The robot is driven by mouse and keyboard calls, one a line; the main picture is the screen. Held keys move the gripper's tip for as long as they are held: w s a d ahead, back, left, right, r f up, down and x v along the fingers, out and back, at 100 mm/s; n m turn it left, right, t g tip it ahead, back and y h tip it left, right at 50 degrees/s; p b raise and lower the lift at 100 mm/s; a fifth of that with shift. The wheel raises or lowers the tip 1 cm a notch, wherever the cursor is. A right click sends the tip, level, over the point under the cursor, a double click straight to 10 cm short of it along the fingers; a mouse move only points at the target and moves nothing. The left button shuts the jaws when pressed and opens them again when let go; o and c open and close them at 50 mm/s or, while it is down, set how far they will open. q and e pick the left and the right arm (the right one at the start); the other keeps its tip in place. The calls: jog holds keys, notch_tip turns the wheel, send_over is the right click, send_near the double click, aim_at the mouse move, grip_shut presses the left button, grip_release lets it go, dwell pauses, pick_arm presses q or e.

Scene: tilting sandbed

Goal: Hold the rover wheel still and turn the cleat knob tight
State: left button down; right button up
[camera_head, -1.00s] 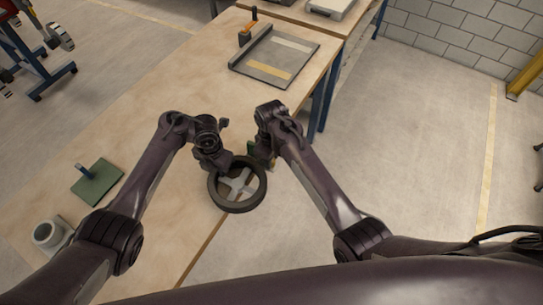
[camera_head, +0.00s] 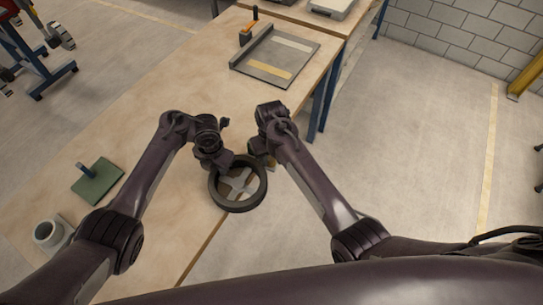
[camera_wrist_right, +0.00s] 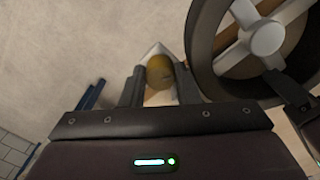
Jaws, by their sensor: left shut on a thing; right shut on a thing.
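The rover wheel (camera_head: 214,190) has a dark rim and pale spokes and sits at the table's near edge. It also shows at the upper right of the right wrist view (camera_wrist_right: 204,62). My left gripper (camera_head: 229,161) is shut on the wheel at its far rim; its fingertips are hard to make out. My right gripper (camera_head: 262,158) is just right of the wheel's far rim. In the right wrist view its fingers (camera_wrist_right: 161,82) are shut around a yellow-brown rounded knob (camera_wrist_right: 160,70), beside the wheel rim. The knob's far side is hidden.
Open floor lies right of the table.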

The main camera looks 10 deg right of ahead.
pick_arm(q)
jog(key=shift+d, duration=0.15)
pick_arm(e)
jog(key=shift+a, duration=0.1)
jog(key=o, duration=0.7)
jog(key=n, duration=1)
jog(key=shift+d, duration=0.2)
notch_tip(320, 180, up, 12)
jog(key=w+d+r+m+t, duration=0.1)
jog(key=w+d+r+m, duration=0.1)
jog(key=w+d+r, duration=0.1)
jog(key=w+d+r+m+t+h, duration=0.1)
jog(key=w+d+r+m+t, duration=0.1)
jog(key=w+r, duration=0.3)
jog(key=w+d+r+m+t+h, duration=0.1)
jog(key=w+d+r+m+t, duration=0.1)
jog(key=w+d+r+m, duration=0.2)
jog(key=shift+w+r, duration=0.3)
jog(key=shift+w, duration=0.55)
jog(key=shift+w+r, duration=0.25)
jog(key=shift+w, duration=0.6)
